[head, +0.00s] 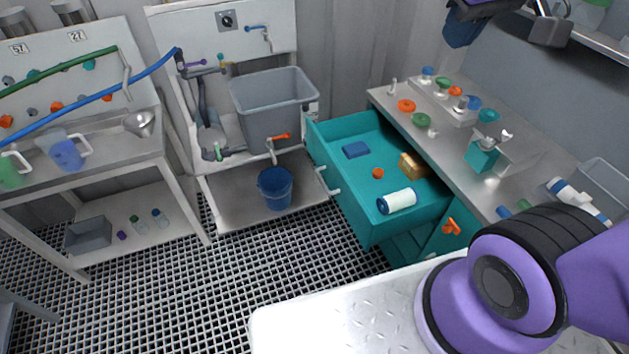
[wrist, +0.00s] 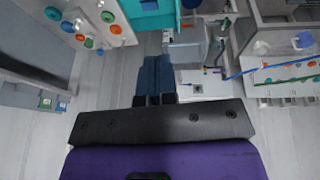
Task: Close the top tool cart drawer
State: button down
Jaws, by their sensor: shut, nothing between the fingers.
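The top tool cart drawer (head: 350,214) is teal and stands pulled well out to the left from under the grey cart top (head: 465,170). Pale handle parts (head: 329,191) show on its front. Inside lie a blue block (head: 356,150), an orange cap (head: 377,173), a tan block (head: 411,166) and a white roll with blue ends (head: 398,201). My gripper (head: 461,38) is high at the top of the head view, above the cart and apart from the drawer. In the wrist view its blue fingers (wrist: 155,68) are together and empty. Teal cart parts (wrist: 155,12) show beyond them.
Colourful caps and a teal holder (head: 482,156) stand on the cart top. A grey sink (head: 275,105) with an orange-handled tap and a blue bucket (head: 275,188) are left of the drawer. A white tread-plate surface (head: 340,318) lies in front. The grated floor between is open.

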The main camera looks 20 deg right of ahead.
jog(key=w+a+f+n+g+h, duration=0.1)
jog(key=w+a+f+n+g, duration=0.15)
jog(key=w, duration=0.45)
jog(key=w+a+f+n+g+h, duration=0.1)
jog(key=w+a+f+n, duration=0.2)
jog(key=w, duration=0.5)
jog(key=w+a+f+n+h, duration=0.1)
jog(key=w+a+f+n, duration=0.2)
jog(key=f, duration=0.4)
jog(key=w+a+f+h, duration=0.2)
jog(key=w+a+f, duration=0.2)
jog(key=w+f, duration=0.2)
jog(key=w+a+f+n+h, duration=0.15)
jog(key=a+f+n, duration=0.4)
jog(key=f, duration=1.05)
jog(key=a+f+n+h, duration=0.35)
jog(key=a+f, duration=0.25)
jog(key=f, duration=1.1)
jog(key=w+d+f, duration=0.1)
jog(key=d+f, duration=0.4)
jog(key=d, duration=0.6)
jog(key=shift+w+d, duration=0.25)
jog(key=shift+w, duration=0.05)
jog(key=shift+d+f+t, duration=0.1)
jog(key=shift+t, duration=0.15)
